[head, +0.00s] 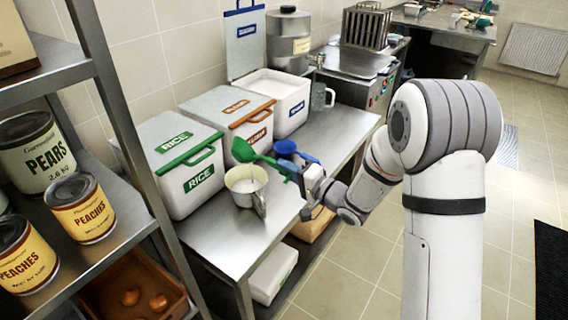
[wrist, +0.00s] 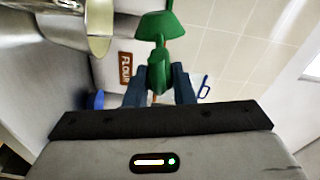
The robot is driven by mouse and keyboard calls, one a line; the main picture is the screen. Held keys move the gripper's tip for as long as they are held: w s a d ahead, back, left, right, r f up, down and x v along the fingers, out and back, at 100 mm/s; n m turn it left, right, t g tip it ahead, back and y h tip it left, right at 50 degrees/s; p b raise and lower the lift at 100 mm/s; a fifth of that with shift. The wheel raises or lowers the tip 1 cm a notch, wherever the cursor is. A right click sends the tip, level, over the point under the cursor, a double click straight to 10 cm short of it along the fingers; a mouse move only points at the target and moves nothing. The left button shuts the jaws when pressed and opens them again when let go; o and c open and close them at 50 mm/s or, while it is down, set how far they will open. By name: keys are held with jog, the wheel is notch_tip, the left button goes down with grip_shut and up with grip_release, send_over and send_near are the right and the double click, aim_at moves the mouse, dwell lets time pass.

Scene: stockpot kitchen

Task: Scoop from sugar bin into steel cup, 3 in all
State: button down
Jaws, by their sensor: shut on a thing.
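My gripper (head: 303,180) is shut on the handle of a green scoop (head: 243,151); the scoop also shows straight ahead in the wrist view (wrist: 160,25). The scoop's bowl is above and behind the steel cup (head: 258,200), and I cannot tell whether anything is in it. The cup stands upright on the steel counter with something white inside; part of it shows in the wrist view (wrist: 98,18). The sugar bin (head: 292,107), with a blue label, stands farther back with its lid (head: 246,42) raised and white contents showing.
The rice bin (head: 175,180) and flour bin (head: 222,103) are closed beside the sugar bin. A blue scoop-like thing (head: 286,147) is close behind my gripper. A clear jug (head: 322,97) stands by the sugar bin. A shelf with cans (head: 83,208) is at the left. The front counter (head: 210,240) is clear.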

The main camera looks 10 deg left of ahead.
jog(key=m+p, duration=0.1)
jog(key=w+m+p, duration=0.1)
jog(key=m+p, duration=0.1)
jog(key=d+f+m+p, duration=0.1)
jog(key=m, duration=0.1)
jog(key=shift+w, duration=0.4)
jog(key=shift+s+a, duration=0.1)
jog(key=n, duration=0.2)
jog(key=s+r+n, duration=0.1)
jog(key=n, duration=0.1)
jog(key=s+a+n, duration=0.1)
jog(key=shift+r+n, duration=0.15)
jog(key=shift+n, duration=0.25)
jog(key=shift+s+a+r+n, duration=0.25)
jog(key=shift+s+r+n, duration=0.35)
jog(key=shift+n, duration=1.85)
jog(key=shift+s+a+r+n, duration=0.3)
jog(key=shift+s+r+n, duration=0.25)
jog(key=shift+n, duration=1.85)
jog(key=shift+s+a+r+n, duration=0.25)
jog(key=shift+s+r+n, duration=0.35)
jog(key=shift+n, duration=1.85)
jog(key=shift+w, duration=0.1)
